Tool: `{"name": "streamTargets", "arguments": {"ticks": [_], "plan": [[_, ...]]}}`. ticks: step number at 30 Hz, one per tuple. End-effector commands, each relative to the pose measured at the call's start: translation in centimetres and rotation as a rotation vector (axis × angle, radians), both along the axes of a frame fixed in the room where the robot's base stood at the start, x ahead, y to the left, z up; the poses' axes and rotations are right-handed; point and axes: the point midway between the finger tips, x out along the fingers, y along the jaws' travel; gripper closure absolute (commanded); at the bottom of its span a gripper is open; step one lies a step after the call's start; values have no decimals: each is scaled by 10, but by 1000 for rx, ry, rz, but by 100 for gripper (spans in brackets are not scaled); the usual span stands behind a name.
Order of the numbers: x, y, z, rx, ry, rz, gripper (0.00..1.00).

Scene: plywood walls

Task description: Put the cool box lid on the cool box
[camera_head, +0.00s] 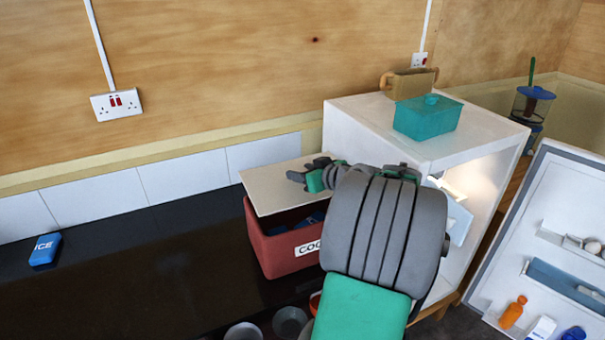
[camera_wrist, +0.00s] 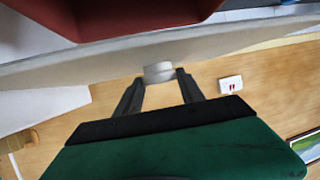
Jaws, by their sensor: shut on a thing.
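The red cool box (camera_head: 274,251) stands on the black counter in the head view, with blue items inside. The pale lid (camera_head: 270,188) is over the box's back part, tilted, with its front side leaving the inside partly visible. My gripper (camera_head: 312,179) is at the lid's top in the head view, partly hidden by my arm. In the wrist view my gripper (camera_wrist: 161,78) is shut on the lid's grey knob (camera_wrist: 158,71). The lid (camera_wrist: 60,70) spans that view, with the red box (camera_wrist: 120,15) beyond it. I cannot tell whether lid and rim touch.
A white fridge (camera_head: 375,140) stands right of the box, its door (camera_head: 550,240) open. A teal container (camera_head: 428,117) and a tan mug (camera_head: 410,84) sit on top. A blue ice pack (camera_head: 45,250) lies on the left counter. Bowls (camera_head: 290,322) stand in front; the counter's left is mostly clear.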

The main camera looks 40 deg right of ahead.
Motion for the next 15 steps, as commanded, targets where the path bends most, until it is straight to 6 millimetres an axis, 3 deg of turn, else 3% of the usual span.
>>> {"name": "streamTargets", "arguments": {"ticks": [15], "plan": [[-1, -2, -37, -1, -2, -3, 100]]}}
